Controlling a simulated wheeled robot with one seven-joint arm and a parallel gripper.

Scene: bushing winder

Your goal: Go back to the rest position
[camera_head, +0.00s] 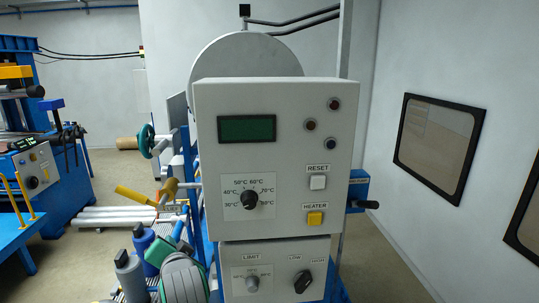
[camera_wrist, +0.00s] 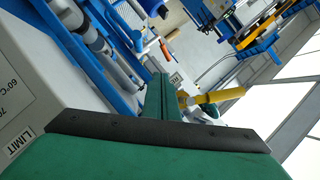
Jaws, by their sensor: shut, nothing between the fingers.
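My gripper (camera_wrist: 161,80) shows in the wrist view as a green body with a dark bar and two green fingers. The fingers are together, with nothing between them. Green and grey parts of my arm show low in the head view, left of the control box (camera_head: 290,150); I cannot make out the fingertips there for certain. The control box also fills the left of the wrist view (camera_wrist: 30,90), beside my gripper.
The box carries a temperature knob (camera_head: 249,200), a white RESET button (camera_head: 317,182), a yellow HEATER button (camera_head: 315,218) and a LOW/HIGH switch (camera_head: 302,282). A yellow handle (camera_head: 135,195) sticks out to its left. A blue machine (camera_head: 40,170) stands farther left.

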